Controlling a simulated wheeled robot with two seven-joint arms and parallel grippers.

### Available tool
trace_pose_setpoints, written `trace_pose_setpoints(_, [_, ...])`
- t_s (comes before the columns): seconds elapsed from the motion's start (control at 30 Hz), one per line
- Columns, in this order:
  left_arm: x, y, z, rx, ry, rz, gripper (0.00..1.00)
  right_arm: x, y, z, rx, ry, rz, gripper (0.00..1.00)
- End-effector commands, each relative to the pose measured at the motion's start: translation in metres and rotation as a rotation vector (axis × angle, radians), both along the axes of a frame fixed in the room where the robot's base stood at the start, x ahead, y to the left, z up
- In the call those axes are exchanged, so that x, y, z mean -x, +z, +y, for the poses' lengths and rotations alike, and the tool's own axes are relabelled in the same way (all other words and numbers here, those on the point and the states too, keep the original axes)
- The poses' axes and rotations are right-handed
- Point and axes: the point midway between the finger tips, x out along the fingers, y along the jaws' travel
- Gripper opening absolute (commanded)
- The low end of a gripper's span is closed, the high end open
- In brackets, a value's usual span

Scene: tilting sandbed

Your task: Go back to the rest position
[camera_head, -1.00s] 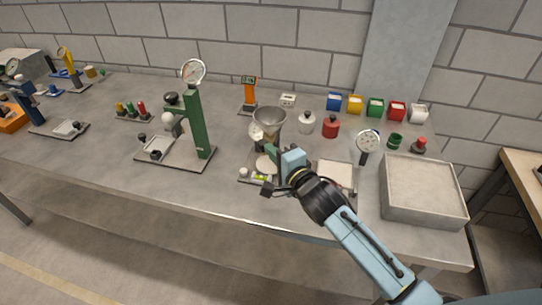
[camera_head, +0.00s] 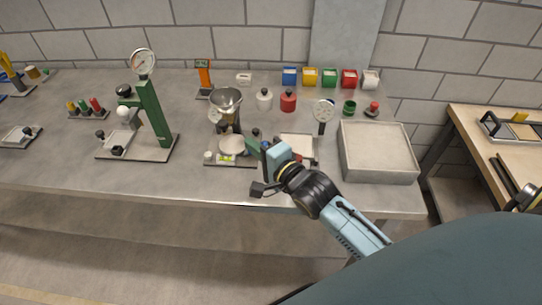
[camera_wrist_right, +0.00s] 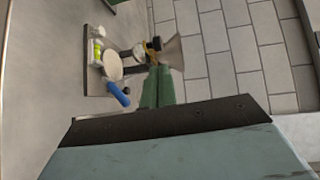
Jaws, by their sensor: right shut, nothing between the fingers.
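My right gripper (camera_head: 254,150) is over the front part of the grey workbench (camera_head: 205,185). It is shut with nothing between its fingers, and the fingers show as green tips in the right wrist view (camera_wrist_right: 157,85). A metal funnel device (camera_head: 226,104) stands just behind and left of the gripper, and its funnel also shows in the right wrist view (camera_wrist_right: 172,52). I cannot tell whether the gripper touches anything. My left gripper is in neither view.
A green press with a gauge (camera_head: 152,112) stands to the left. A shallow sand tray (camera_head: 378,150) is to the right of my arm. A dial gauge (camera_head: 323,112) stands behind my forearm. Coloured bins (camera_head: 309,76) line the back. A wooden table (camera_head: 480,135) is at the far right.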

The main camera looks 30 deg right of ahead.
Motion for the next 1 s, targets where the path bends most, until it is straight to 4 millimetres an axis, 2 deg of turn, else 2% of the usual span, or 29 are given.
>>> trace_pose_setpoints(0.1, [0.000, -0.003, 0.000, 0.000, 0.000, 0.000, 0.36, 0.024, 0.001, -0.005, 0.000, 0.000, 0.001, 0.00])
trace_pose_setpoints(0.3, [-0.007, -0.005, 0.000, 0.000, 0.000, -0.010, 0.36, 0.048, 0.004, -0.010, 0.001, 0.000, 0.001, 0.00])
trace_pose_setpoints(0.7, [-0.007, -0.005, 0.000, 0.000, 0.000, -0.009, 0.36, 0.057, 0.004, -0.012, 0.020, 0.001, 0.007, 0.00])
trace_pose_setpoints(0.87, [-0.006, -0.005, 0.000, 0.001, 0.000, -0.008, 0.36, 0.069, -0.014, -0.011, 0.215, 0.013, 0.099, 0.00])
trace_pose_setpoints(1.0, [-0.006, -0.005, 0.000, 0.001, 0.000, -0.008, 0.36, 0.095, -0.041, -0.012, 0.541, 0.090, 0.256, 0.00])
